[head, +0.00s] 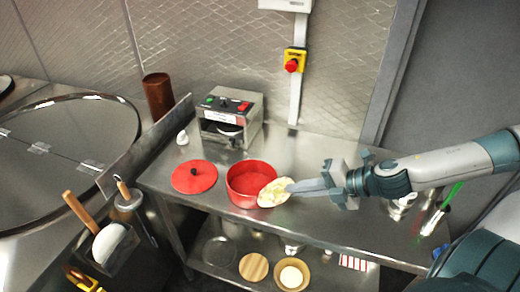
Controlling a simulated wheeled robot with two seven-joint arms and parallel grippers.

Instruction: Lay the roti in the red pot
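The roti (273,193) is a pale, yellowish flat round. It is tilted at the right rim of the red pot (239,190), overlapping part of its opening. The pot stands uncovered on the steel counter, and its visible inside is plain red. My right gripper (294,187) reaches in from the right with its fingers closed on the roti's right edge. I cannot tell whether the roti touches the pot's rim. My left gripper is out of view.
The red lid (194,177) with a black knob lies left of the pot. A control box (231,115) stands behind. A brown cylinder (158,96) is at the back left. A metal cup (402,205) stands at the right.

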